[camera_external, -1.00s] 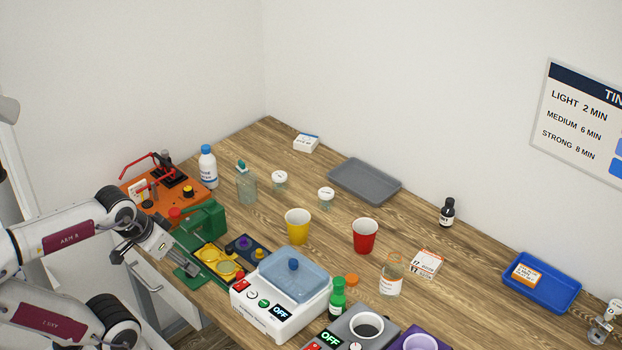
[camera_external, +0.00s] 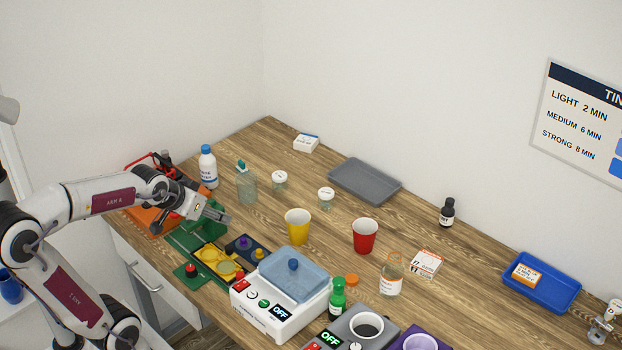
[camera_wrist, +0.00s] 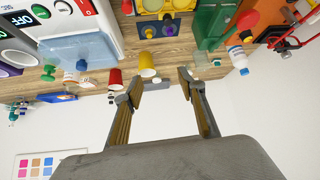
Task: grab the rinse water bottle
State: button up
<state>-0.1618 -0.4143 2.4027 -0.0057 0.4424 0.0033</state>
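The rinse water bottle appears to be the white bottle with a blue cap (camera_external: 208,168), upright at the table's far left edge; its lettering is too small to read surely. It also shows, inverted, in the wrist view (camera_wrist: 238,60), right of the fingers. My gripper (camera_external: 226,217) is above the green device, in front of and slightly right of the bottle, apart from it. In the wrist view my gripper (camera_wrist: 161,84) has its two fingers spread, with nothing held between them.
A clear bottle with a green stopper (camera_external: 246,185) stands right of the white bottle. An orange device with red handles (camera_external: 146,218) is left of it, partly behind my arm. Yellow (camera_external: 298,227) and red (camera_external: 364,237) cups stand further right. A grey tray (camera_external: 365,181) lies behind.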

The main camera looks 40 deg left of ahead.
jog(key=w+a+n+t+y, duration=0.1)
jog(key=w+a+y, duration=0.1)
jog(key=w+a, duration=0.6)
jog(key=n+t+y, duration=0.3)
jog(key=n+y, duration=0.1)
jog(key=y, duration=0.1)
send_near(204, 149)
jog(key=w, duration=0.3)
jog(key=shift+w+a+f, duration=0.1)
jog(key=shift+a+f, duration=0.1)
jog(key=shift+a, duration=0.35)
jog(key=shift+w+a+f, duration=0.1)
jog(key=shift+a+f, duration=0.15)
jog(key=shift+a, duration=0.3)
jog(key=shift+x, duration=1.25)
jog(key=shift+f, duration=0.15)
